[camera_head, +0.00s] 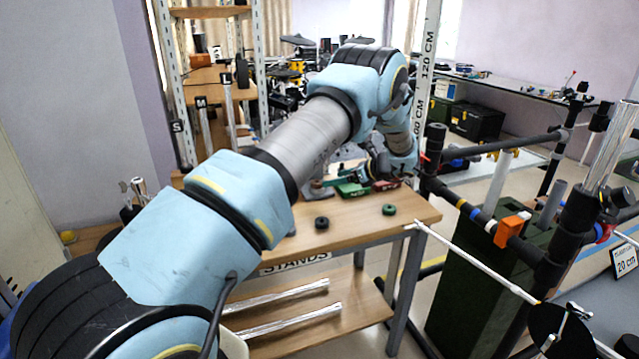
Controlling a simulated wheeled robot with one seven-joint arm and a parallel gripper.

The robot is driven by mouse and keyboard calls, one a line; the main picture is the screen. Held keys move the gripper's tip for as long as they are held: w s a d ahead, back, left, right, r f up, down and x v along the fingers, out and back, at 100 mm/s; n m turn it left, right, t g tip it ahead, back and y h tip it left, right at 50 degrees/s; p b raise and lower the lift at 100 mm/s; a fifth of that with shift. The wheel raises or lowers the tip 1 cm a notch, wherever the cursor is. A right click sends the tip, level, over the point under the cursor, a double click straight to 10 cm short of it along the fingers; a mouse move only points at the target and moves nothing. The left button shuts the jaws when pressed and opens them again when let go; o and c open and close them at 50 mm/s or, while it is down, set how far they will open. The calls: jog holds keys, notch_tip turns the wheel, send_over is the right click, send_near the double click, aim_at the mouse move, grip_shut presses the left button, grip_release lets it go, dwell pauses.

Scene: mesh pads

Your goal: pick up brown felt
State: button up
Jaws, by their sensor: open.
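My arm reaches from the lower left over a small wooden table (365,231). My gripper (368,172) points down at the table's far side, small and partly hidden by my own wrist; it is open. Green objects (352,189) lie on the table just below it, and I cannot tell whether it touches them. A dark round pad (321,222) and a green round pad (389,209) lie apart nearer the front. I cannot make out a brown felt for certain; part of the tabletop is hidden behind my arm.
The table's front right corner is bare. A lower shelf (350,315) holds metal rods (285,297). A tall shelf rack (210,12) stands behind. At the right are a dark pipe frame (487,222) and a white rod (480,266) close to the table corner.

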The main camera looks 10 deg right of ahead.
aim_at(323, 189)
jog(key=p+x, duration=0.1)
jog(key=x, duration=0.2)
jog(key=p+x, duration=0.1)
jog(key=x, duration=0.1)
jog(key=shift+a+r+p, duration=0.15)
jog(key=shift+a+p, duration=0.2)
jog(key=shift+a, duration=0.1)
jog(key=shift+w+a, duration=0.2)
jog(key=shift+w, duration=0.05)
jog(key=shift+f, duration=0.25)
grip_shut()
